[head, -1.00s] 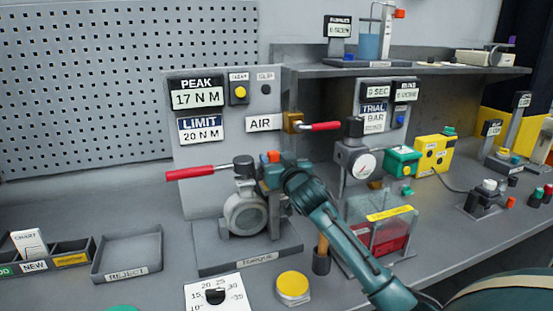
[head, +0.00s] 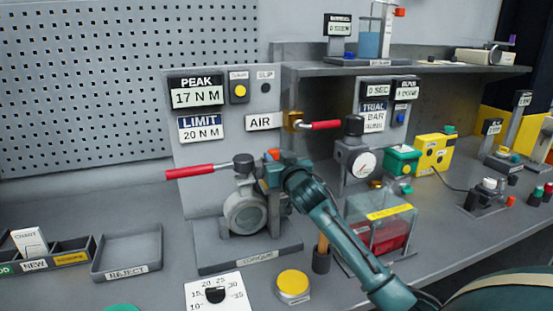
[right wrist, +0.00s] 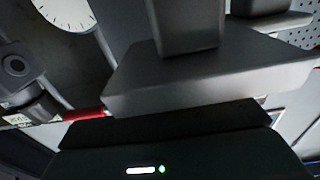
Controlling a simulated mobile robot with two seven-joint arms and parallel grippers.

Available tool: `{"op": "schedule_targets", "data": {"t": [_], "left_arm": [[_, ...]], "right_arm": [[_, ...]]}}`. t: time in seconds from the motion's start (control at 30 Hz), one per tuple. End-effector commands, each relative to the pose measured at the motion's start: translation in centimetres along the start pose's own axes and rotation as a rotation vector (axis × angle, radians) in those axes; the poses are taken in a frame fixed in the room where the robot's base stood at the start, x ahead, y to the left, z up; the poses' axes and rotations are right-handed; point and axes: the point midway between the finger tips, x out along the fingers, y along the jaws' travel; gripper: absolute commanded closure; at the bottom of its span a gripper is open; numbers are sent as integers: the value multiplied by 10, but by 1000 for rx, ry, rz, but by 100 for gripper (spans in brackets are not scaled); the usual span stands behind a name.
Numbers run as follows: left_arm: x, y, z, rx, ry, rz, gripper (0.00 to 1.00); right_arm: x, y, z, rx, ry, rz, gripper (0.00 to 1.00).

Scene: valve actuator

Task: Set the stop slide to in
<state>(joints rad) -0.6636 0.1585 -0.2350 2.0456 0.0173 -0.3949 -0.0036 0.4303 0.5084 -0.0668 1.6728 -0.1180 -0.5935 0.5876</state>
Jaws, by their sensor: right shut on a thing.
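The torque rig (head: 246,213) stands on a grey base plate, with a red-handled lever (head: 205,172) pointing left. My right gripper (head: 270,172) is at the rig's upper right, beside the lever hub. It is shut on a small orange-red piece (head: 273,154), which I take for the stop slide. My gripper hides most of this piece, so its in or out position cannot be read. In the right wrist view a grey block (right wrist: 210,75) fills the space in front of my gripper, and the fingertips do not show. My left gripper is not in view.
A gauge (head: 361,164) and a red-handled air valve (head: 320,126) stand close to the right of my gripper. A clear box with a red bottom (head: 385,235) is near my forearm. A reject tray (head: 128,252) lies left; the bench between it and the rig is clear.

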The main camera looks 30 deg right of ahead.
Motion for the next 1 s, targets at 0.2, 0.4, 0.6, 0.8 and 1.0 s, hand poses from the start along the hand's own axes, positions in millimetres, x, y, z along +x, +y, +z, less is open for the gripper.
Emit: {"op": "schedule_targets", "data": {"t": [0.2,0.4,0.6,0.8,1.0], "left_arm": [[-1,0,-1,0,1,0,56],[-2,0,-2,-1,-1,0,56],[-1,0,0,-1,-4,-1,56],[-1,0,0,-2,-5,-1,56],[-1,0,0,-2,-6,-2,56]], "right_arm": [[0,-8,0,4,-1,-2,100],[0,-22,0,3,-1,-1,100],[0,-22,0,1,0,-1,100],[0,-21,0,0,0,-1,57],[0,-22,0,0,0,-1,51]]}}
